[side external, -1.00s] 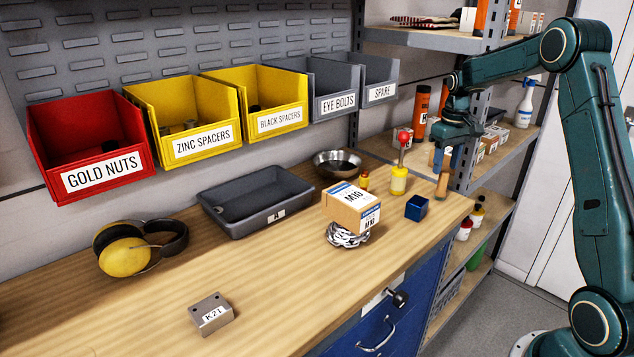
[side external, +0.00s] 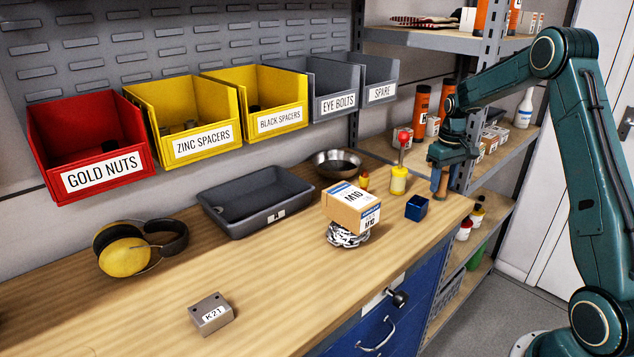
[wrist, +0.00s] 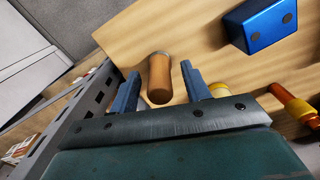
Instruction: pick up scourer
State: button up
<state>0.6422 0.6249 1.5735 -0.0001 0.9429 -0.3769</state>
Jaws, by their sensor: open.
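A silvery, crumpled coil that looks like the scourer (side external: 347,236) lies on the bench in the side external view. A white and brown M10 box (side external: 352,207) rests on top of it and hides its upper part. My gripper (side external: 438,178) is at the bench's right end, to the right of the scourer and apart from it. In the wrist view the open fingers (wrist: 160,72) stand on either side of a brown cylinder (wrist: 160,84); I cannot tell if they touch it. The scourer does not show in the wrist view.
A small blue box (side external: 416,208) and a yellow bottle with a red ball top (side external: 399,180) stand between scourer and gripper. A metal bowl (side external: 338,162) and grey tray (side external: 256,205) lie behind. Ear defenders (side external: 124,256) and a K21 block (side external: 211,315) are left; the front middle is clear.

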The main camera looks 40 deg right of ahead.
jog(key=shift+c, duration=0.2)
grip_shut()
jog(key=shift+r, duration=0.1)
notch_tip(320, 180, up, 20)
dwell(0.9)
dwell(0.5)
